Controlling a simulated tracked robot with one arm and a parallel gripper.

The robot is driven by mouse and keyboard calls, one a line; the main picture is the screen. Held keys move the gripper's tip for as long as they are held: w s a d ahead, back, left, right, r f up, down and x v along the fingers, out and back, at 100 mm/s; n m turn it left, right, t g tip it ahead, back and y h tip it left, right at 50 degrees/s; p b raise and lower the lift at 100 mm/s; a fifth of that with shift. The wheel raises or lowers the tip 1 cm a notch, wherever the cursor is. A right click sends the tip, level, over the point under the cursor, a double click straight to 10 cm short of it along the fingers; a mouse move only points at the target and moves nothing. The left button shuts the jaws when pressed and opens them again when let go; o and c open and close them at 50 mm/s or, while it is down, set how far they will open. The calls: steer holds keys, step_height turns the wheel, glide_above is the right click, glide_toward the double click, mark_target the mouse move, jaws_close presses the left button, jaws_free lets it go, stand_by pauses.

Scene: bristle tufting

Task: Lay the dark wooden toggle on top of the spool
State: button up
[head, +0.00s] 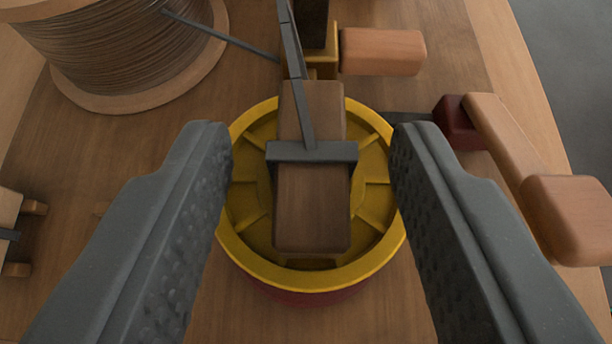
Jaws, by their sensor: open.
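A brown wooden block (312,215), which looks like the dark wooden toggle, lies lengthwise over a round yellow ribbed piece (245,245) with a red underside. A grey crossbar (312,152) spans its middle. Whether it rests on the yellow piece or sits above it is unclear. My gripper (311,150) is open, with one finger left and one right of the block, gaps on both sides; the fingers overlap the yellow rim in view. A spool (115,50) wound with brown wire, with pale wooden flanges, stands at the upper left, its top cut off.
A thin grey rod (220,35) reaches from the spool toward grey jointed bars (295,70) above the block. A yellow bracket with a wooden handle (382,51) stands behind. A dark red piece (458,122) and wooden arms (510,145) stand right. Bare wooden tabletop (95,165) shows at left.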

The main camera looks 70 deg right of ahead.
steer(key=p+v, duration=0.2)
steer(key=v, duration=1.1)
steer(key=shift+a, duration=0.2)
